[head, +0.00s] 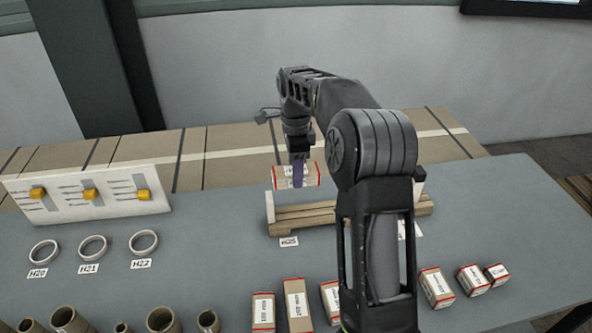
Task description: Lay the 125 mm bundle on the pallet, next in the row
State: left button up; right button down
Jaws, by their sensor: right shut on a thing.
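My right gripper (298,172) is shut on a small kraft-coloured bundle (312,177) with red edges and a white label. The bundle is held roughly level, above or just behind the left part of the wooden pallet (300,218). Whether it touches the pallet is hard to tell. The pallet has a pale upright stop (270,208) at its left end. The label's print is too small to read. My left gripper is out of view.
Several bundles stand in a row at the front, including a tall one (298,306) and a small one (497,274). Cardboard tubes (163,320) stand at the front left, behind them white rings (93,247) and a panel with yellow sliders (90,195). The table right of the pallet is clear.

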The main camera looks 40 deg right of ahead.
jog(key=shift+s, duration=0.1)
jog(key=shift+f+b, duration=0.9)
jog(key=shift+f, duration=3.1)
